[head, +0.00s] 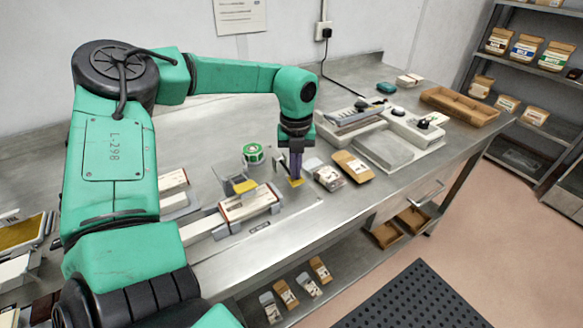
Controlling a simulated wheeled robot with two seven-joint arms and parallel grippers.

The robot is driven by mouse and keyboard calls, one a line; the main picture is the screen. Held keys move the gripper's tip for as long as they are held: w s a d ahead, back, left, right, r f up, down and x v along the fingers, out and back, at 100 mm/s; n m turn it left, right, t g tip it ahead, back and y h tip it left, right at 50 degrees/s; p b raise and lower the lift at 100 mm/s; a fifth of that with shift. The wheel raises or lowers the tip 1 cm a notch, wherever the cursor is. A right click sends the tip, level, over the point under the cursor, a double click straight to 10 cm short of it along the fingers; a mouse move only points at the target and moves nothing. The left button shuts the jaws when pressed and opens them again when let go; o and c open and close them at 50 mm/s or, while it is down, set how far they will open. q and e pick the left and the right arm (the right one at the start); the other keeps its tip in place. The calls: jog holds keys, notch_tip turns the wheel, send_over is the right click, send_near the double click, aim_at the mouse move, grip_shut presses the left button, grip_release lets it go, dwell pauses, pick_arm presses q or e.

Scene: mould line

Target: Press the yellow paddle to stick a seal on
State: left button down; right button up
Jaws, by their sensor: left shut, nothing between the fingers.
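My left gripper (296,174) points straight down over the steel bench, shut and empty. A small yellow paddle (297,183) shows right at its fingertips; I cannot tell whether they touch it. To the left, a grey device carries another yellow piece (245,186), with a green and white roll (253,153) behind it. A white carton with a printed label (247,203) lies in a grey guide just in front of that device. I cannot make out a seal on the carton. My right gripper is out of view.
Packs (326,176) and a brown pouch (353,166) lie just right of my gripper. Further right are a grey-white machine (384,150) and a brown tray (460,106). The bench (310,222) is bare in front, towards its edge.

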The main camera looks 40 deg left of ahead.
pick_arm(q)
jog(key=shift+f+b, duration=0.35)
jog(key=shift+f, duration=0.2)
jog(key=shift+r+p, duration=0.5)
jog(key=shift+r, duration=0.25)
notch_tip(320, 180, up, 9)
jog(key=p, duration=0.4)
jog(key=shift+f+p, duration=0.2)
jog(key=shift+p, duration=0.15)
